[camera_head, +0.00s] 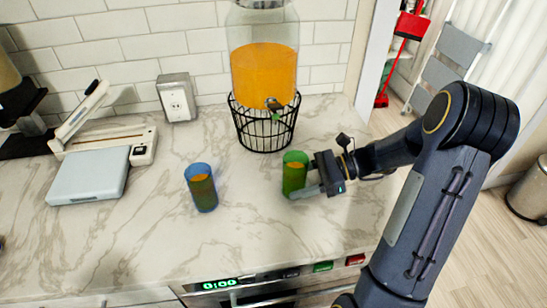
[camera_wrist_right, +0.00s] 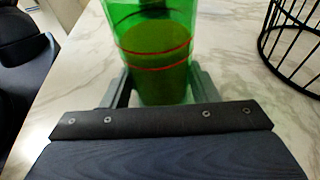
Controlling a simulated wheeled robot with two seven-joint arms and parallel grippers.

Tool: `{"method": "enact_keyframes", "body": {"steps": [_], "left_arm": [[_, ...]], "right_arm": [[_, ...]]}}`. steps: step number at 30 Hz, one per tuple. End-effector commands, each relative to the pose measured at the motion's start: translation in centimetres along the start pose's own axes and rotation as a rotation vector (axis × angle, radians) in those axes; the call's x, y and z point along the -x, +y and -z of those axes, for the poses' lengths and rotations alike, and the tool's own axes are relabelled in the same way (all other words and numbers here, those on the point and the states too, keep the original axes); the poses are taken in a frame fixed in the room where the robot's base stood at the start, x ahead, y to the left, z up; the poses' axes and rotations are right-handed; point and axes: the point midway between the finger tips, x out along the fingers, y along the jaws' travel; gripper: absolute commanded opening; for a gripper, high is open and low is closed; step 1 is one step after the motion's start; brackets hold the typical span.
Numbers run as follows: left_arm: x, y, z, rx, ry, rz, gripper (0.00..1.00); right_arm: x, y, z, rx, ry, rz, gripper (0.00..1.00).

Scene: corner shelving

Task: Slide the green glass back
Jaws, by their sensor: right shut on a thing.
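The green glass (camera_head: 294,174) stands upright on the marble counter, in front of and a little right of the drink dispenser's black wire stand. It holds an orange drink. My right gripper (camera_head: 304,181) reaches in from the right and is shut on the green glass, low on its sides. In the right wrist view the green glass (camera_wrist_right: 152,45) sits between the two fingers (camera_wrist_right: 155,90), and its top is cut off by the frame edge. My left gripper is not in view.
A blue glass (camera_head: 201,187) stands left of the green glass. The orange drink dispenser (camera_head: 264,72) rests on its wire stand (camera_head: 265,132) behind. A white scale-like device (camera_head: 88,178) is at left. The counter between the glasses is clear.

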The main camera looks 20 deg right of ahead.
Motion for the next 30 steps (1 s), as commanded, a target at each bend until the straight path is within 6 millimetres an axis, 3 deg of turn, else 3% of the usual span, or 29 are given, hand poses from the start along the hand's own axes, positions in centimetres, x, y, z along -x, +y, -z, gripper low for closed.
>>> {"method": "enact_keyframes", "body": {"steps": [30], "left_arm": [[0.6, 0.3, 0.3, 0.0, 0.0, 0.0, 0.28]], "right_arm": [[4.9, -0.3, 1.5, -0.001, 0.001, 0.002, 0.41]]}}
